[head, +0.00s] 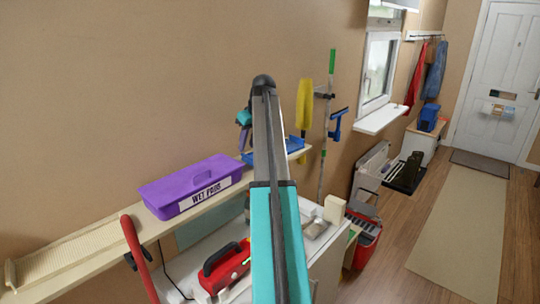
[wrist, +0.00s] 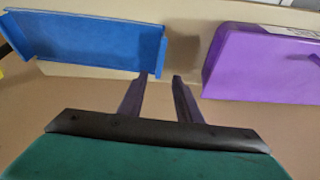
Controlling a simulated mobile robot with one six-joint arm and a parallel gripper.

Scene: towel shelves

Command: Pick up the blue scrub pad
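I cannot make out a separate blue scrub pad in either view. A blue tray-like thing (head: 294,146) with raised ends sits on the wall shelf, partly hidden behind my arm. It shows at the upper left of the wrist view (wrist: 95,42); whether a pad lies in it I cannot tell. My gripper (wrist: 160,77) has its two fingers apart with nothing between them. In the wrist view its tips are just below the blue tray's right end, left of the purple box. In the head view my gripper (head: 243,130) is mostly hidden behind my arm.
A purple box (head: 190,187) labelled "WET PADS" stands on the shelf (head: 75,255); it also shows in the wrist view (wrist: 262,70). Below are a red machine (head: 224,268) and a counter. A yellow duster (head: 304,105) hangs on the wall. The floor at right is open.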

